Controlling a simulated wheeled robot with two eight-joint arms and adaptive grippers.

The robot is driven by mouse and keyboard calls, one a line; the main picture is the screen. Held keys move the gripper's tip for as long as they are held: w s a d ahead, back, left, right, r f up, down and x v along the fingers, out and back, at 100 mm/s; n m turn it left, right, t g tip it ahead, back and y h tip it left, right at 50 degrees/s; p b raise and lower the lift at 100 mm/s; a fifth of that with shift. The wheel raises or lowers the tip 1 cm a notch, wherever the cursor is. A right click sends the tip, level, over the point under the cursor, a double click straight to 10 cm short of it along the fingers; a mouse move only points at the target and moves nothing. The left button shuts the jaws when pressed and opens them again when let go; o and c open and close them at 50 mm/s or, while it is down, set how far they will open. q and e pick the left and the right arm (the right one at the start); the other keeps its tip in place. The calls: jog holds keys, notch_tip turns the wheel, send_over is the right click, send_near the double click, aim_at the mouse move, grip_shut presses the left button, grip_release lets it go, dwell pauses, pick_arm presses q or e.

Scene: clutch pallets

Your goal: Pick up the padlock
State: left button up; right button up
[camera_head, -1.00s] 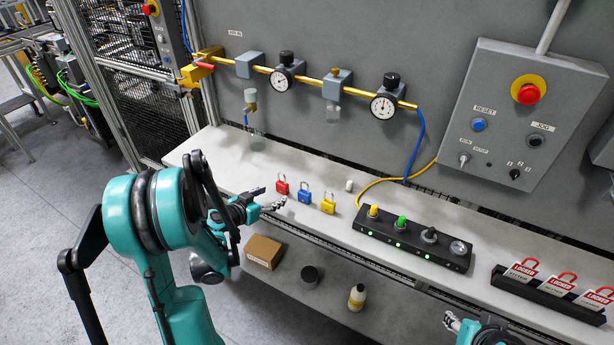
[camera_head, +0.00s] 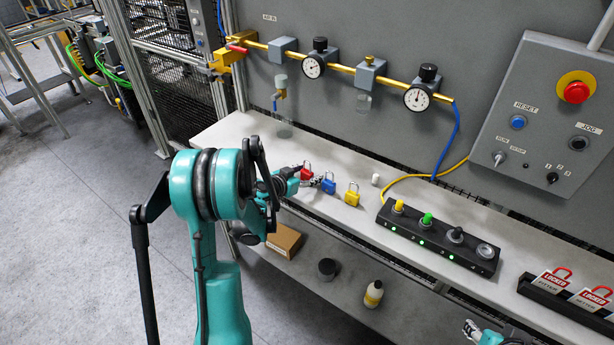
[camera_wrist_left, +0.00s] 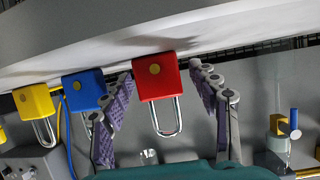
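Three padlocks lie in a row on the grey shelf: a red one (camera_head: 307,173), a blue one (camera_head: 328,186) and a yellow one (camera_head: 352,198). My left gripper (camera_head: 312,181) is at the red padlock. In the left wrist view the left gripper (camera_wrist_left: 165,95) is open, with one purple-padded finger on each side of the red padlock (camera_wrist_left: 158,78). Gaps show between it and both fingers. The blue padlock (camera_wrist_left: 85,90) is just beyond the left finger, and the yellow padlock (camera_wrist_left: 34,102) is farther left. My right gripper (camera_head: 472,331) shows partly at the bottom edge.
A black button box (camera_head: 440,238) and a small white cylinder (camera_head: 376,179) stand right of the padlocks. A black rack (camera_head: 567,300) holds red-and-white lockout tags. A brass pipe with gauges (camera_head: 335,66) runs above. A carton (camera_head: 284,241) and a bottle (camera_head: 374,293) are on the lower shelf.

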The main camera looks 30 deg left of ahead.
aim_at(308, 171)
pick_arm(q)
jog(key=c, duration=1.1)
notch_tip(308, 171, up, 10)
jog(key=p, duration=0.3)
jog(key=shift+p, duration=0.35)
